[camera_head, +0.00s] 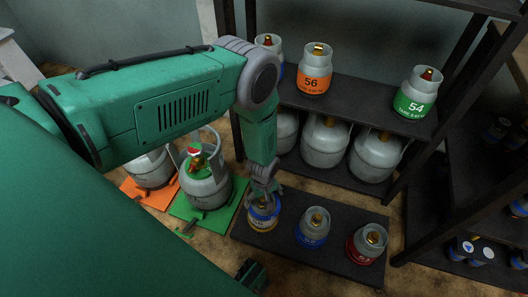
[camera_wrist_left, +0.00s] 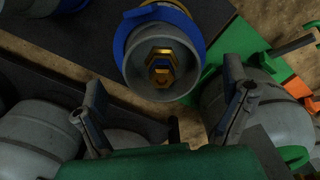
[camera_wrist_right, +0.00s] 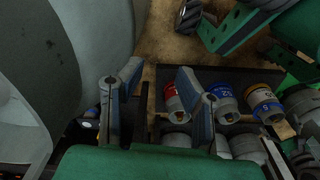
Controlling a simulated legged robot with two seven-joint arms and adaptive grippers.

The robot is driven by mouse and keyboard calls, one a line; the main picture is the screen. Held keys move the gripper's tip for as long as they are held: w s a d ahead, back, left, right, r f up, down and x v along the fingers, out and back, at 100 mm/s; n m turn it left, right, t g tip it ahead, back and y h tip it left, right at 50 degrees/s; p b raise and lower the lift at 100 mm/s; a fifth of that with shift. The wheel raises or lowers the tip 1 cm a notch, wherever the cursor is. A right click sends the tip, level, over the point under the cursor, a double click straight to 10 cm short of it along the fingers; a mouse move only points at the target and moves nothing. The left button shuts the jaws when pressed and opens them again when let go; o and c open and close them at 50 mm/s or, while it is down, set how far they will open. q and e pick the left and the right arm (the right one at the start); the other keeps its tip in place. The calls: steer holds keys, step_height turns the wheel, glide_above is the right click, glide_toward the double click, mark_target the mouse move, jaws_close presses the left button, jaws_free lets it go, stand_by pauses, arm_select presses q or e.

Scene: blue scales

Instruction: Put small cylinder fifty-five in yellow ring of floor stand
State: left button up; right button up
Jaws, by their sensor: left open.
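A small grey cylinder with a blue band (camera_head: 262,222) and brass valve stands upright at the left end of the dark floor stand (camera_head: 300,256), with yellow around its base. Its number is not readable in the head view. It also shows in the left wrist view (camera_wrist_left: 150,72) and the right wrist view (camera_wrist_right: 265,103). My left gripper (camera_head: 263,183) is open just above it, its fingers apart from the cylinder in the left wrist view (camera_wrist_left: 160,112). My right gripper (camera_wrist_right: 158,85) is open and empty, away from the stand.
A blue-banded cylinder (camera_head: 312,228) and a red-banded one (camera_head: 367,245) share the stand. Shelves behind hold orange cylinder 56 (camera_head: 314,72), green cylinder 54 (camera_head: 418,95) and larger tanks (camera_head: 325,142). Large tanks stand on green (camera_head: 190,218) and orange (camera_head: 155,195) plates to the left.

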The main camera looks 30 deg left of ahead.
arm_select(q)
step_height(320, 180, up, 9)
steer(key=p, duration=0.3)
steer(key=s+a+r+m, duration=0.1)
steer(key=s+r+m, duration=0.5)
steer(key=s, duration=0.5)
steer(key=s+a+r+m, duration=0.1)
steer(key=s+r+m, duration=0.5)
steer(key=s, duration=0.5)
step_height(320, 180, up, 2)
steer(key=shift+r, duration=0.1)
step_height(320, 180, up, 13)
steer(key=p, duration=1.3)
